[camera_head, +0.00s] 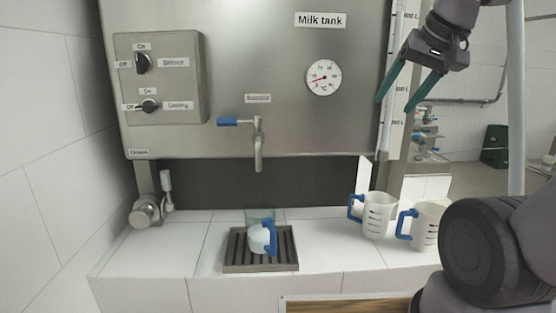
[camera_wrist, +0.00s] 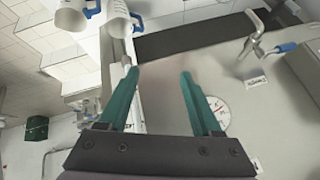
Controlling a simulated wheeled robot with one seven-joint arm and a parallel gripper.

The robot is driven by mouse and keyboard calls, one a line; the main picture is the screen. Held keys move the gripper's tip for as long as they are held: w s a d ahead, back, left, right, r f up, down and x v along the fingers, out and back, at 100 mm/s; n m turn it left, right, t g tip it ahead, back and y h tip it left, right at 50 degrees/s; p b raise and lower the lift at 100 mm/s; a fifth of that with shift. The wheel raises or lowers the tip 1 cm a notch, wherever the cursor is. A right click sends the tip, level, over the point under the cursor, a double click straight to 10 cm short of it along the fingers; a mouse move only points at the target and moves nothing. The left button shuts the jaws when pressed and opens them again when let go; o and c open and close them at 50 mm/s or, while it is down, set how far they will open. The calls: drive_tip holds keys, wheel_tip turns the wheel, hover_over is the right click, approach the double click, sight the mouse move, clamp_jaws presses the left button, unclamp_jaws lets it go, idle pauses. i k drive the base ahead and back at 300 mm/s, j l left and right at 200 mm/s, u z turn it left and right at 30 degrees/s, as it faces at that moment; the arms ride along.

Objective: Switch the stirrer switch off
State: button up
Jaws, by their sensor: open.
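The stirrer switch (camera_head: 143,62) is a black rotary knob, the upper of two on a grey control box (camera_head: 185,95) at the tank's upper left. Its handle stands roughly upright, toward the "On" label above it; "Off" is at its left. My gripper (camera_head: 396,104) is open and empty in front of the tank's right edge, far to the right of the switch. In the wrist view the two green fingers (camera_wrist: 158,73) are spread apart with nothing between them. I cannot make out the stirrer switch in the wrist view.
The cooling switch (camera_head: 149,106) is just below, lying sideways toward "Off". A tap (camera_head: 259,150) with a blue handle and a round gauge (camera_head: 323,78) are on the tank front. A cup (camera_head: 258,240) stands on the drip grate (camera_head: 232,258); two jugs (camera_head: 380,215) (camera_head: 427,225) stand right.

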sight(142, 64)
drive_tip(key=u, duration=1.35)
